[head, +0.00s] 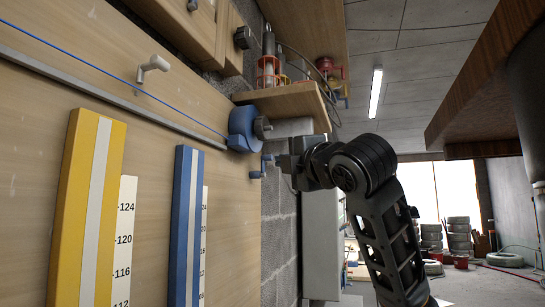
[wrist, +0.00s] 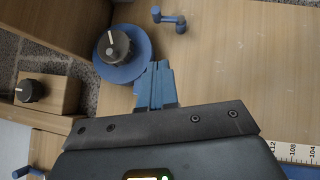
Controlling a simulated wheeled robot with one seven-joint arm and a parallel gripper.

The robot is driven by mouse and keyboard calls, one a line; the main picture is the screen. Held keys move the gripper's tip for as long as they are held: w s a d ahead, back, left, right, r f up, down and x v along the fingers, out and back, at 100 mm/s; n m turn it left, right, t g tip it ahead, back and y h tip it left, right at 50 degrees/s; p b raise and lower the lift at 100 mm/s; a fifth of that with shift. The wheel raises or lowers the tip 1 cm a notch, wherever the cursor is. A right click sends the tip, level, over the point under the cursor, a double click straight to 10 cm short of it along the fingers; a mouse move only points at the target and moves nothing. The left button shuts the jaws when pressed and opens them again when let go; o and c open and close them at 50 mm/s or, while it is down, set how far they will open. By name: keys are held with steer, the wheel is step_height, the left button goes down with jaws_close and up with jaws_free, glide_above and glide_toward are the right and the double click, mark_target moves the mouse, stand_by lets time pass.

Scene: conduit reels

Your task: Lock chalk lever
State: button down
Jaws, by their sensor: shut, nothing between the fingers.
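The chalk lever (head: 152,67) is an off-white, crank-shaped lever on the wooden board, upper left in the head view, above the thin blue line. I cannot identify it in the wrist view. My gripper (wrist: 160,68) has blue fingers that are shut and empty. In the wrist view its tips are beside the lower right rim of a blue reel (wrist: 128,70) with a dark knob (wrist: 118,44); contact cannot be told.
A blue lever (wrist: 168,18) stands on the board near the reel. Another dark knob (wrist: 30,90) sits on a wooden block at left. Yellow (head: 78,215) and blue (head: 184,225) bars with scales stand on the board. A wooden shelf (head: 290,102) juts out above my gripper.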

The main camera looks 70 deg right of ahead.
mark_target(266, 158)
steer(key=p+x, duration=0.3)
steer(key=p, duration=0.5)
steer(key=shift+d+r, duration=0.15)
steer(key=shift+d, duration=0.1)
steer(key=p, duration=0.2)
steer(key=shift+w+r+p, duration=0.1)
steer(key=shift+w+p, duration=0.1)
steer(key=shift+p, duration=0.2)
steer(key=w+d, duration=0.1)
steer(key=d, duration=0.1)
steer(key=w+d+r+p, duration=0.1)
steer(key=d, duration=0.1)
steer(key=w+d+p, duration=0.1)
steer(key=w, duration=0.1)
steer(key=shift+d+r, duration=0.15)
steer(key=shift+d, duration=0.25)
steer(key=shift+w+d+r, duration=0.1)
steer(key=shift+d, duration=0.5)
